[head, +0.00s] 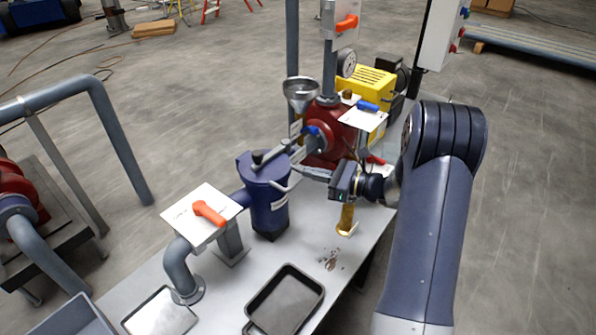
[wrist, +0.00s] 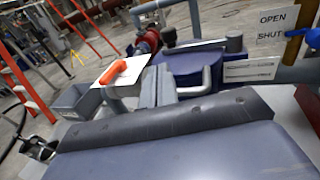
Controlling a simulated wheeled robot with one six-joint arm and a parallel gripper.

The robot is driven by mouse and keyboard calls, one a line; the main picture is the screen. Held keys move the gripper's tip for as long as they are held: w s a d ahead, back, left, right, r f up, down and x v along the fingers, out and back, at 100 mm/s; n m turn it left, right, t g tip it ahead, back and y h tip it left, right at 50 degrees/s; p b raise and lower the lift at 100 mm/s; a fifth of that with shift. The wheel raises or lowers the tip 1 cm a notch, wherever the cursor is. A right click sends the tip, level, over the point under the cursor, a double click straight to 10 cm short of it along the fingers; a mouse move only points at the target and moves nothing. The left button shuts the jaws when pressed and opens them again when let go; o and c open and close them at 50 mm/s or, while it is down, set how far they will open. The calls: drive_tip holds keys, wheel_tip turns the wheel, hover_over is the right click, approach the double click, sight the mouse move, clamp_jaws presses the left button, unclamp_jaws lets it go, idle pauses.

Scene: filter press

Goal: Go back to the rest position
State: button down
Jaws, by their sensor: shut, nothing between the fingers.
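My gripper (head: 316,174) is over the bench, between the blue filter pot (head: 268,205) and the red pump body (head: 327,145). In the wrist view its two grey fingers (wrist: 158,86) are together with nothing between them. They point towards the blue pot (wrist: 195,68) and its metal bail handle; whether they touch it I cannot tell. My arm comes in from the lower right of the head view.
The metal bench (head: 225,290) bears an orange-handled valve (head: 208,212), a dark tray (head: 285,300), a funnel (head: 302,90), a yellow motor (head: 365,92) and a blue-handled valve plate (head: 366,112). A brownish upright piece (head: 346,218) stands below my wrist. Open floor lies right.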

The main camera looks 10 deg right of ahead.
sight(261, 158)
drive_tip(key=shift+s+d, duration=0.3)
drive_tip(key=p+x, duration=0.1)
drive_tip(key=x, duration=0.3)
drive_tip(key=p+x, duration=0.1)
drive_tip(key=x, duration=0.4)
drive_tip(key=w+p+x, duration=0.1)
drive_tip(key=x, duration=0.4)
drive_tip(key=shift+w+d, duration=0.15)
drive_tip(key=shift+d, duration=0.2)
drive_tip(key=shift+d+r+p, duration=0.1)
drive_tip(key=shift+r+p, duration=0.1)
drive_tip(key=shift+p, duration=0.15)
drive_tip(key=shift+d+f, duration=0.15)
drive_tip(key=shift+f, duration=0.05)
drive_tip(key=shift+f+b, duration=0.1)
drive_tip(key=shift+b, duration=0.2)
